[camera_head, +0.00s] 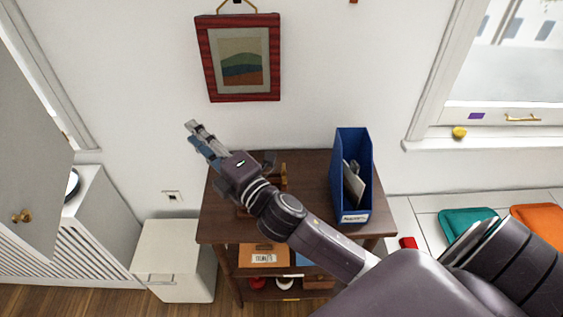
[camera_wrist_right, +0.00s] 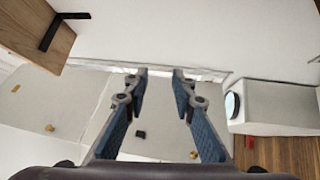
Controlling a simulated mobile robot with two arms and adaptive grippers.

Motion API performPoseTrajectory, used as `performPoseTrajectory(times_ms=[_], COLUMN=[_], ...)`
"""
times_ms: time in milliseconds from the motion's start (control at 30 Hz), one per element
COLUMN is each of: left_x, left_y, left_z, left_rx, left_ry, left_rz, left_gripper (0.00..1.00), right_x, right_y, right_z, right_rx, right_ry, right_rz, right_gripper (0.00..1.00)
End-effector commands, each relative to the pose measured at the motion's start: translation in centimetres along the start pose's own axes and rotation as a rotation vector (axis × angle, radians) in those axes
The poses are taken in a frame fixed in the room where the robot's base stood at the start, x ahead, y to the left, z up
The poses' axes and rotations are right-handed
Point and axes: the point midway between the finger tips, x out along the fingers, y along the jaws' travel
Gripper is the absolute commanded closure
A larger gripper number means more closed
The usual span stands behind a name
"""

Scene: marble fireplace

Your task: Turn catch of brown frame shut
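No brown frame can be told for certain. In the head view a small brown wooden piece with a yellowish upright part (camera_head: 283,176) stands on the table, mostly hidden behind my right gripper. In the right wrist view a brown wooden panel (camera_wrist_right: 30,32) with a black L-shaped piece (camera_wrist_right: 50,33) shows at top left; I cannot tell whether it is the frame or its catch. My right gripper (camera_head: 192,131) is open and empty above the table's left side, pointing to the upper left. Its parted fingers show in the right wrist view (camera_wrist_right: 159,74). My left gripper is not in view.
The dark table (camera_head: 308,165) holds a blue file holder (camera_head: 352,205) on its right. A red-framed picture (camera_head: 238,93) hangs above. A white cabinet (camera_head: 175,250) stands left of the table, and a grey door (camera_head: 30,130) is at far left. A window sill is at right.

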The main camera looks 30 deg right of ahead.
Motion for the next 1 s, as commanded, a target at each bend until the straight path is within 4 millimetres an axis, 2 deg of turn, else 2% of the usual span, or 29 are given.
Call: performPoseTrajectory(times_ms=[33,100,233,300,367,433,500,567,667,767,867,900,1000], left_x=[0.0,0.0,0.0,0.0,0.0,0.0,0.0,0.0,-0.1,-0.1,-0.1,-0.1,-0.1], left_y=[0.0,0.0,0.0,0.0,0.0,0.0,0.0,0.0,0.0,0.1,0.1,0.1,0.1], left_z=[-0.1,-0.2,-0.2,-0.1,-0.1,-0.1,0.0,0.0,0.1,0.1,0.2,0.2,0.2], left_rx=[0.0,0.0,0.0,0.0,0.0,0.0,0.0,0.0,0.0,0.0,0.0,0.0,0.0], left_ry=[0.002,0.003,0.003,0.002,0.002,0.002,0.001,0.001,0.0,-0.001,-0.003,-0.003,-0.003], left_rz=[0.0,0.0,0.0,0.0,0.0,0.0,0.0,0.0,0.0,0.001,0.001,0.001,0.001], left_gripper=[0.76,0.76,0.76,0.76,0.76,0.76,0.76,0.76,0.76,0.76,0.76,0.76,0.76], right_x=[1.2,1.9,1.5,0.7,-0.2,-1.3,-2.4,-3.3,-4.5,-5.4,-6.3,-6.7,-7.8], right_y=[2.8,5.8,9.0,9.3,8.8,7.4,5.4,3.3,-0.4,-3.7,-5.9,-6.3,-6.3], right_z=[-1.9,-4.9,-10.6,-13.3,-15.3,-16.7,-17.3,-17.0,-14.6,-10.1,-3.7,-0.9,5.9], right_rx=[-0.146,-0.352,-0.742,-0.953,-1.131,-1.338,-1.538,-1.701,-1.954,-2.165,-2.319,2.237,1.994], right_ry=[0.083,0.196,0.398,0.508,0.603,0.717,0.84,0.953,1.164,1.411,1.702,-1.732,-1.775], right_rz=[0.095,0.223,0.454,0.574,0.673,0.782,0.886,0.966,1.082,1.168,1.218,-1.163,-1.014], right_gripper=[0.76,0.76,0.76,0.76,0.76,0.76,0.76,0.76,0.76,0.76,0.76,0.76,0.76])
